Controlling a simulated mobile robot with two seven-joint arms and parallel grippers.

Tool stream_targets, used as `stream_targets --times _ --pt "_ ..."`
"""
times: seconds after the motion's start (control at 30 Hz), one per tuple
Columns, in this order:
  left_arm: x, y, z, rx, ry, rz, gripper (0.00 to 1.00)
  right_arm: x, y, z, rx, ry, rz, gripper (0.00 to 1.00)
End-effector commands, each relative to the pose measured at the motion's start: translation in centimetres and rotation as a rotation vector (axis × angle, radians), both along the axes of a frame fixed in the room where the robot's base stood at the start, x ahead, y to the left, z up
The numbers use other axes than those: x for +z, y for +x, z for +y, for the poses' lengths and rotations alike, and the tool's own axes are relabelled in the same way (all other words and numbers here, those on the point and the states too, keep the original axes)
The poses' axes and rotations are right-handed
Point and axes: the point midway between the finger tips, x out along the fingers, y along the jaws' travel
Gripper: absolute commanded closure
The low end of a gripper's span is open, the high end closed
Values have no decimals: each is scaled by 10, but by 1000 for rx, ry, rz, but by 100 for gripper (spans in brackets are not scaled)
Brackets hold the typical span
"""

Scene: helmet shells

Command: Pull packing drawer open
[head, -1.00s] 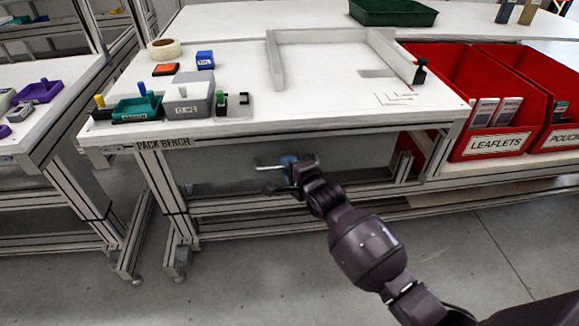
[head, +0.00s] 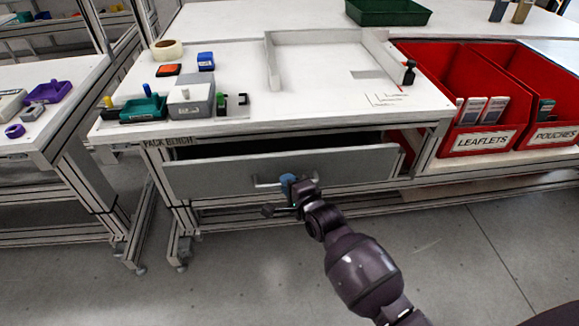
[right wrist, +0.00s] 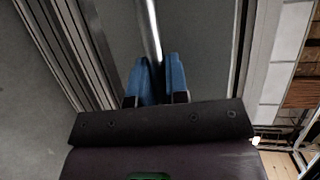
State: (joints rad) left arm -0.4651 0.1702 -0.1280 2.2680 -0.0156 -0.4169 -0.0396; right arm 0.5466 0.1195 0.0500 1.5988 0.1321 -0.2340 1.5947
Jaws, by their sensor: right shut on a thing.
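The packing drawer (head: 225,174) is a grey-fronted drawer under the pack bench top (head: 320,104). It stands partly open, with a dark gap above its front. Its bar handle (head: 262,182) is on the front face, and the bar also shows in the right wrist view (right wrist: 152,32). My right gripper (head: 290,183) is shut on the handle, its blue fingertips on both sides of the bar in the right wrist view (right wrist: 156,78). The drawer's inside is too dark to make out. My left gripper is not in view.
On the bench stand a grey box (head: 190,95), a teal tray (head: 143,108) and a tape roll (head: 165,49). Red bins (head: 445,85) labelled leaflets and pouches stand at the right. Another bench (head: 50,90) is at the left. The floor in front is clear.

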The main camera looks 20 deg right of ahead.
Motion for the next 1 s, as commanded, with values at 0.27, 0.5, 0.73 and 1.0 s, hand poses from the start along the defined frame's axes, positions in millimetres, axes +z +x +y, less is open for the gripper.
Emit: stream_targets --times 0.27,0.5,0.73,1.0 --pt "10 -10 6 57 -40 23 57 11 -72 21 -1 3 -9 100" --pt "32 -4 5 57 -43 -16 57 8 -131 37 -2 2 -7 100" --pt "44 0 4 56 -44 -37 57 5 -173 49 0 1 -5 100" --pt "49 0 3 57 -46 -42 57 2 -197 56 0 -1 -2 100"
